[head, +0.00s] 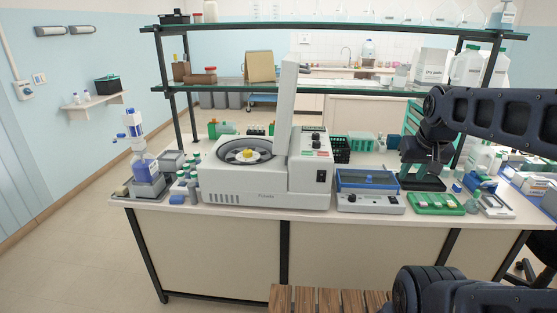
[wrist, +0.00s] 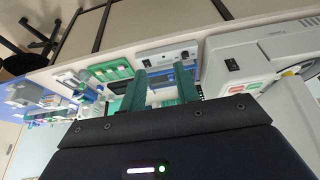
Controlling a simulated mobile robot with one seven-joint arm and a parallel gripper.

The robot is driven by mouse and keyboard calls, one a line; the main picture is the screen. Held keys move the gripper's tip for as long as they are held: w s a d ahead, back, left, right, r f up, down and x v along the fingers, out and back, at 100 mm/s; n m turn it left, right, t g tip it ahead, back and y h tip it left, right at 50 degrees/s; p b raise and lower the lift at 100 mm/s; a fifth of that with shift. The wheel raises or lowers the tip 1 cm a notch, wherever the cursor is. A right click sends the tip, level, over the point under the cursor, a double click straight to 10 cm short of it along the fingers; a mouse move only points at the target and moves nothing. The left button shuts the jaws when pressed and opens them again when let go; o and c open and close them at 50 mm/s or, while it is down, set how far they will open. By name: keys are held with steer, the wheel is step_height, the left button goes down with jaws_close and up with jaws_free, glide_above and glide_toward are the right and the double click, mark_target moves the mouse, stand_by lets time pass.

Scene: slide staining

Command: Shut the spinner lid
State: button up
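The spinner (head: 262,170) is a white benchtop machine with a round bowl, and a dark rotor with a yellow centre shows inside it. Its lid (head: 287,105) stands open, upright on the right side of the bowl. My gripper (wrist: 160,88) shows two teal fingers spread apart with nothing held between them. In the head view my wrist (head: 425,150) hangs over the right part of the bench, well right of the lid and not touching it. The wrist view shows part of the spinner body (wrist: 245,55) at right.
A blue-topped instrument (head: 368,190) and a green tray (head: 435,204) lie right of the spinner. A blue bottle dispenser (head: 143,160) and small bottles stand left. Two glass shelves (head: 330,87) on dark posts run behind and above the bench, near the raised lid.

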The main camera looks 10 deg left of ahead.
jaws_close()
steer(key=w+a+r+y, duration=0.2)
steer(key=w+a+r, duration=0.4)
steer(key=w+r, duration=0.4)
steer(key=w+a+r+n+y, duration=0.1)
steer(key=w+a+r+y, duration=0.1)
steer(key=w+a+r, duration=0.7)
steer(key=w+a+r+y, duration=0.2)
steer(key=w+a+r, duration=0.35)
steer(key=r, duration=0.75)
steer(key=w+a+r+x, duration=0.1)
steer(key=x, duration=1)
steer(key=shift+w+a+r, duration=0.2)
steer(key=shift+a, duration=0.15)
